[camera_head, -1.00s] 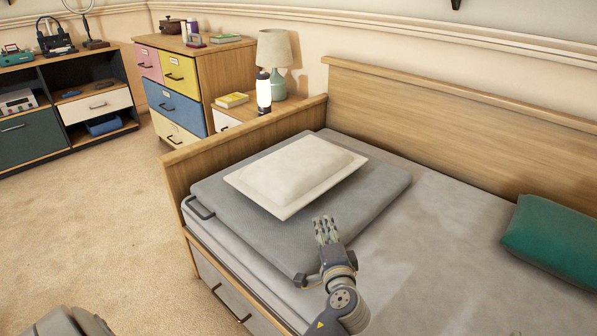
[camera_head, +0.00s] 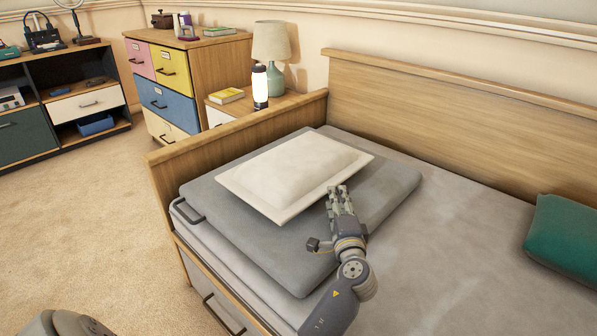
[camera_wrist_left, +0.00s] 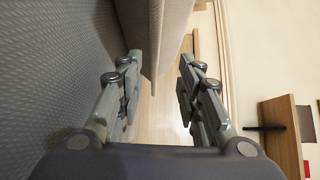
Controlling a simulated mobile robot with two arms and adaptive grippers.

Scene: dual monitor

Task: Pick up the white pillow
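The white pillow (camera_head: 290,172) is a pale, flat-edged rectangle. It lies on a grey folded pad (camera_head: 225,215) on the bed. My left gripper (camera_head: 340,190) is at the pillow's right front edge, low over the pad. In the left wrist view my left gripper (camera_wrist_left: 160,68) has its fingers apart. A pale edge, likely the pillow (camera_wrist_left: 165,35), reaches down into the gap between them. The grey pad (camera_wrist_left: 50,70) is close beside the left finger. I cannot tell whether either finger touches the pillow. My right gripper is not in view.
The bed's wooden end panel (camera_head: 235,130) and backboard (camera_head: 450,120) rise beyond the pad. A green cushion (camera_head: 565,238) lies at the right. A lamp (camera_head: 272,50) and glowing lantern (camera_head: 260,87) stand beyond the end panel.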

